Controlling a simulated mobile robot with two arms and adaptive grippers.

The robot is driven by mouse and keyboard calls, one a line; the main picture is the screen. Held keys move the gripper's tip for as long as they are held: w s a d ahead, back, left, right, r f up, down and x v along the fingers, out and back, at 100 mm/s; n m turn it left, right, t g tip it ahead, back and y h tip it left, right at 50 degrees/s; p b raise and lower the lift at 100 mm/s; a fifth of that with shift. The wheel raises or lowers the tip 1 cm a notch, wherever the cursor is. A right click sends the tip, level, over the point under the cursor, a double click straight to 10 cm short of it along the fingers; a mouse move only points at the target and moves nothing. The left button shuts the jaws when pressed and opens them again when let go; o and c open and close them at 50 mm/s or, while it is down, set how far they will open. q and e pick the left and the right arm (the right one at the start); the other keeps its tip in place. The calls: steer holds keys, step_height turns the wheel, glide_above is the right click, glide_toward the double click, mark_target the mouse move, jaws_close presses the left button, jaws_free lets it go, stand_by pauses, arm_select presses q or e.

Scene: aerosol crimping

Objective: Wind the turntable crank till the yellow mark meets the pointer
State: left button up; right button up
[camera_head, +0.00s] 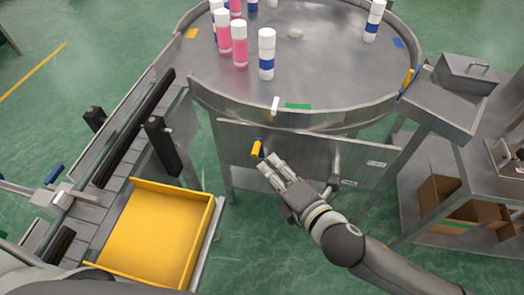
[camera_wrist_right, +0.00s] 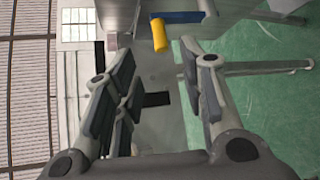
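The round metal turntable (camera_head: 335,65) fills the top middle of the head view. A yellow-orange mark (camera_head: 191,33) lies at its left edge, a green mark (camera_head: 298,106) at the front and a blue mark (camera_head: 398,42) at the right. The white pointer (camera_head: 275,104) stands at the front rim, just left of the green mark, well away from the yellow one. The crank's yellow handle (camera_head: 257,148) sticks out below the rim. My right gripper (camera_head: 267,169) is open just short of the handle. In the right wrist view the handle (camera_wrist_right: 160,36) shows beyond the spread fingers (camera_wrist_right: 160,92). My left gripper is out of view.
Pink, white and blue-banded cans (camera_head: 239,45) stand on the turntable. A yellow tray (camera_head: 152,238) and a conveyor (camera_head: 100,185) are at left. A metal chute (camera_head: 440,105) and a bench with a cardboard box (camera_head: 440,195) are at right. Green floor lies between.

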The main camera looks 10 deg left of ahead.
mark_target(260, 153)
steer(key=x, duration=0.9)
steer(key=shift+w+d, duration=0.1)
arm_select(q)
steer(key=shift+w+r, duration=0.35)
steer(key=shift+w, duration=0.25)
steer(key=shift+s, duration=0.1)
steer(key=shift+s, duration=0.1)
arm_select(e)
jaws_close()
